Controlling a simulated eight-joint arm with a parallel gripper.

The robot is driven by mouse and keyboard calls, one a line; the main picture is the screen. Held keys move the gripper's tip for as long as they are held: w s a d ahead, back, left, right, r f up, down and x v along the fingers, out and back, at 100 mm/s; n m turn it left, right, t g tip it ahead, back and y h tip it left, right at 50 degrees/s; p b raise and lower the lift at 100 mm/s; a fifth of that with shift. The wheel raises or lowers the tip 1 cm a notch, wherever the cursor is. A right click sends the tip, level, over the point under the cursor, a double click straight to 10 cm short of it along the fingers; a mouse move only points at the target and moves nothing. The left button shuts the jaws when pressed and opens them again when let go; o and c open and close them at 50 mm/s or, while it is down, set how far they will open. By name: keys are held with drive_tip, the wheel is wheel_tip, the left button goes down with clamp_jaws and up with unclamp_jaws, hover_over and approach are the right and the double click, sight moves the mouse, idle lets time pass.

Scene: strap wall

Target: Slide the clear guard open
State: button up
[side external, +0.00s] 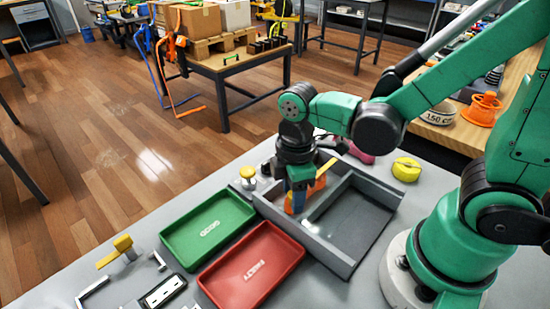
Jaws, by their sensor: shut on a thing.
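I cannot make out a clear guard in this view. My gripper (297,200) points down into the left compartment of a grey divided tray (345,266). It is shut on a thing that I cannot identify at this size. Something blue shows at its tips, and orange parts (318,186) show close beside them. The fingers hide much of what is there. A fixture with a yellow handle (122,243) stands at the lower left, well away from my gripper.
A green tray (188,256) and a red tray (287,276) lie left of the grey tray. A yellow-topped knob (247,173) stands behind them. A yellow roll (406,169) and a pink thing (361,152) lie behind the grey tray. A white-framed panel (163,292) is at lower left.

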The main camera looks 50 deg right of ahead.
sight(317, 221)
drive_tip(key=shift+s+a+f, duration=0.15)
drive_tip(key=shift+s, duration=2.55)
drive_tip(key=o, duration=0.5)
drive_tip(key=shift+o, duration=0.2)
drive_tip(key=shift+w+r, duration=0.1)
drive_tip(key=shift+r, duration=2.95)
drive_tip(key=shift+r, duration=0.25)
drive_tip(key=c, duration=0.6)
drive_tip(key=shift+r, duration=2.75)
drive_tip(key=shift+c, duration=0.2)
